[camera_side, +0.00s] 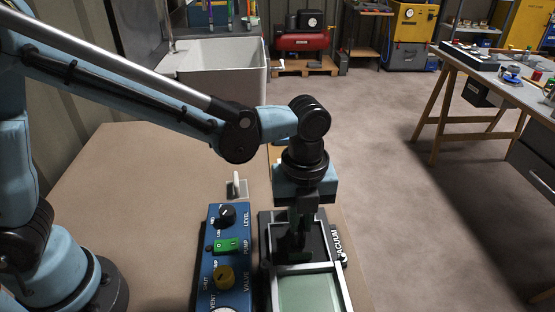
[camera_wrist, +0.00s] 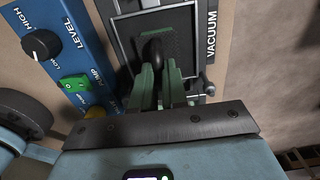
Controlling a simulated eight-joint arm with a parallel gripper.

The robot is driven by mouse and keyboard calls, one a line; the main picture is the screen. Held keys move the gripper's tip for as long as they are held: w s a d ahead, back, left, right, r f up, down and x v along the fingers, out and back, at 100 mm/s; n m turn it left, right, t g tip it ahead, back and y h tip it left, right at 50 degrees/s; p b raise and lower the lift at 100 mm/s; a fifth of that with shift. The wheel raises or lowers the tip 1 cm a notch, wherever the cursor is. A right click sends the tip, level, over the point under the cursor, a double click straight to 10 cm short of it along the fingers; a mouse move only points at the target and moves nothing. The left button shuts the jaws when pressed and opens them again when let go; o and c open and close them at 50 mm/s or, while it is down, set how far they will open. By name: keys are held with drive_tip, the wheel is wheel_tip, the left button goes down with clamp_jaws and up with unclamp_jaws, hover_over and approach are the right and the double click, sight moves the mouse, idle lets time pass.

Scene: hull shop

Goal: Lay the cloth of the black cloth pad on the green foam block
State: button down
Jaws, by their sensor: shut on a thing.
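My gripper (camera_wrist: 158,88) reaches down over the dark framed bay beside the word VACUUM. In the side view its dark fingers (camera_side: 291,244) are low over the bay's far part. The fingers are shut on a dark rounded piece, which I take to be the black cloth pad (camera_wrist: 153,48). Its underside is hidden, so I cannot tell whether its cloth touches the surface below. A pale green flat surface (camera_side: 309,294) lies inside a light metal frame, nearer the side camera than my fingers.
A blue control panel (camera_side: 221,256) with a black knob, a green switch and a yellow knob stands just left of the bay. A small latch (camera_wrist: 208,87) sits on the bay's right edge. The brown bench top (camera_side: 130,190) is clear to the left.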

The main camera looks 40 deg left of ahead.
drive_tip(key=shift+f, duration=0.6)
idle(0.5)
idle(0.6)
drive_tip(key=shift+r, duration=3.5)
drive_tip(key=shift+w+a, duration=0.1)
